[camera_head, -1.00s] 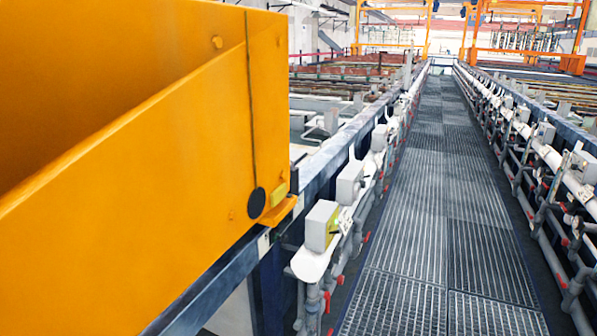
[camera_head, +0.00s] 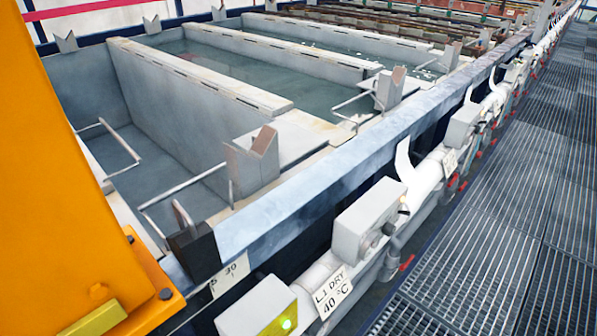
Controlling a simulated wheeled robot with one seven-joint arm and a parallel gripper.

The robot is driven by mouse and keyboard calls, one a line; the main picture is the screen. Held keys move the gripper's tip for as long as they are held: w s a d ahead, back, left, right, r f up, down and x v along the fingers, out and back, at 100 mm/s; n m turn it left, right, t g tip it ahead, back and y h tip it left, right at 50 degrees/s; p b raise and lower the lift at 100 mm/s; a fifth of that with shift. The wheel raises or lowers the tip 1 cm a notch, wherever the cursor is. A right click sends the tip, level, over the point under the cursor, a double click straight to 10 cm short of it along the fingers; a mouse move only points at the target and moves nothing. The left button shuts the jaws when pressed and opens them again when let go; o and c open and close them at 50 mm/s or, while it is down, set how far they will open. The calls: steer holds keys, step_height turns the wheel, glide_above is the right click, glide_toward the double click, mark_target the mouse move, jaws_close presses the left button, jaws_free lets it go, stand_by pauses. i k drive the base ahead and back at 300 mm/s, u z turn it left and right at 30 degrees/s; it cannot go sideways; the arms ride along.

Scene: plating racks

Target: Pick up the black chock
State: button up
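A dark, nearly black chock (camera_head: 197,252) stands at the near end of the blue-grey tank rail (camera_head: 300,188), close to the orange panel, at the lower left. Its upper part looks notched, with a lighter curved piece beside it. A brownish-grey V-notched block (camera_head: 252,165) stands farther along the rail; it is lighter than the chock. My gripper is not in view, so its state does not show.
An orange panel (camera_head: 55,170) fills the left edge. Grey tanks (camera_head: 170,105) with liquid lie behind the rail. Grey boxes (camera_head: 368,220), pipes and a label (camera_head: 333,292) reading "L1 DRY 40 °C" line its front. A clear grated walkway (camera_head: 500,220) runs along the right.

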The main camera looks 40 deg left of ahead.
mark_target(195, 246)
steer(key=i, duration=1.05)
steer(key=u, duration=5.6)
